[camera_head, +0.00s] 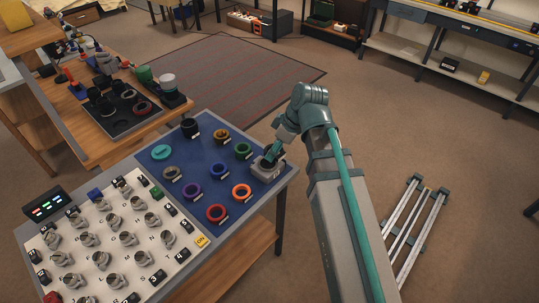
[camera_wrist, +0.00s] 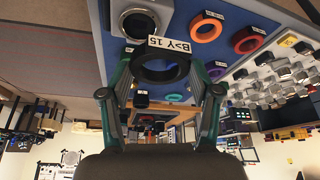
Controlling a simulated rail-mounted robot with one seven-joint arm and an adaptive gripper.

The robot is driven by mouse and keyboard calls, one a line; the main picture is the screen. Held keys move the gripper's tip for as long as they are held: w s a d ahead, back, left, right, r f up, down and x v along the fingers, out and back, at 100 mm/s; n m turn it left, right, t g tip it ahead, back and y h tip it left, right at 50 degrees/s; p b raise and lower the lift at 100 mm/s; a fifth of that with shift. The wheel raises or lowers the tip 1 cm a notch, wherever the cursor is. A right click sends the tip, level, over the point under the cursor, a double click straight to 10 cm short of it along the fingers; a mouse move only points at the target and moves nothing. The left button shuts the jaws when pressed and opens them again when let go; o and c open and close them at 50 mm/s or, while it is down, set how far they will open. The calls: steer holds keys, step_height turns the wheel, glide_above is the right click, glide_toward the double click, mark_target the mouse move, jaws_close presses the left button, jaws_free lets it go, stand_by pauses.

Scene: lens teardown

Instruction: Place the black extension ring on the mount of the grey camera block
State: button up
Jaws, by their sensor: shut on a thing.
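The black extension ring (camera_wrist: 147,70), with a white label reading "B>Y 15", is between the two fingers of my gripper (camera_wrist: 160,92) in the wrist view. The fingers are shut on its sides. The grey camera block (camera_wrist: 112,20), with a round silver-rimmed mount, shows just above the ring in that view. The ring's edge overlaps the block in the picture; I cannot tell whether they touch. In the head view the grey camera block (camera_head: 268,174) sits at the blue mat's right corner, with my gripper (camera_head: 272,156) right over it, hiding much of the ring and mount.
Several coloured rings lie on the blue mat (camera_head: 208,170), including a green ring (camera_head: 243,150) and an orange ring (camera_head: 241,191) near the block. A black cylinder (camera_head: 189,127) stands at the back. A white board (camera_head: 110,240) with several metal parts lies at front left.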

glide_above(266, 162)
steer(key=d, duration=0.1)
steer(key=f, duration=0.5)
steer(key=shift+s+d+f+p, duration=0.1)
steer(key=shift+s+f+p, duration=0.25)
steer(key=shift+p, duration=0.05)
steer(key=shift+f+p, duration=0.55)
steer(key=shift+f, duration=1.05)
steer(key=shift+f, duration=0.1)
steer(key=shift+f, duration=0.1)
steer(key=o, duration=1.2)
